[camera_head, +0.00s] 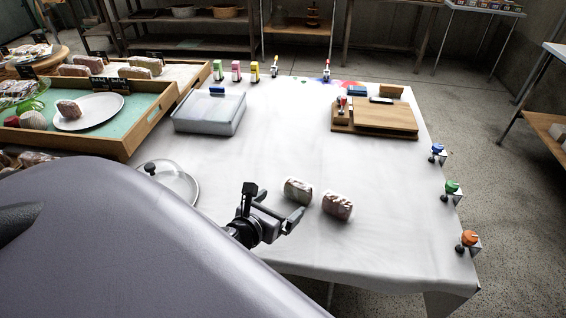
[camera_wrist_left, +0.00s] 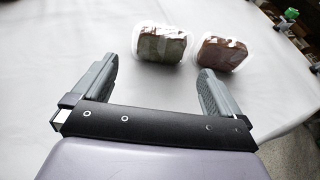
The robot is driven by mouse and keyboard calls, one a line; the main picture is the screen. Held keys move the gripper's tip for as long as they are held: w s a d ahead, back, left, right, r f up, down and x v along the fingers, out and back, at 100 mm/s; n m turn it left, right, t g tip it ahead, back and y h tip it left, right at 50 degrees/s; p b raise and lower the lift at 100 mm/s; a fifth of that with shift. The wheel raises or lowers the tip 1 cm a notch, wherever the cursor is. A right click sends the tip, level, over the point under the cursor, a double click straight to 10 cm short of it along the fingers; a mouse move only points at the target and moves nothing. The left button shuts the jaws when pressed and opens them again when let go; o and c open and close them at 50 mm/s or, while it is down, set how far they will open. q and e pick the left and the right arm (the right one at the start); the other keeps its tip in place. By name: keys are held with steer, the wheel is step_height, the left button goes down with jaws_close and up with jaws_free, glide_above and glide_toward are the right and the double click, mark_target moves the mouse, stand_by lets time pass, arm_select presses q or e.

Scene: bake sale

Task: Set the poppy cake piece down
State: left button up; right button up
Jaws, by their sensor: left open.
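Two wrapped cake pieces lie apart on the white-covered table (camera_head: 300,135). The left piece (camera_head: 298,190) looks dark and greyish in the wrist view (camera_wrist_left: 162,45). The right piece (camera_head: 337,206) looks browner there (camera_wrist_left: 221,53). I cannot read which one is the poppy cake piece. My left gripper (camera_head: 274,203) is open and empty, just left of and nearer than the pieces. In the wrist view both pieces lie beyond its spread fingers, and neither is held. My right gripper is not in view.
A glass lid (camera_head: 176,187) lies left of my left gripper. A pale box (camera_head: 209,113) and a wooden board (camera_head: 385,118) stand further back. Coloured clamps (camera_head: 452,188) line the right edge. A wooden tray with a white plate (camera_head: 88,124) is at left. The table's middle is clear.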

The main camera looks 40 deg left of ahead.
mark_target(301, 188)
arm_select(q)
steer(key=x, duration=1.2)
steer(key=shift+w+d+r, duration=0.1)
steer(key=shift+w+r, duration=0.1)
steer(key=shift+c, duration=0.3)
steer(key=c, duration=0.3)
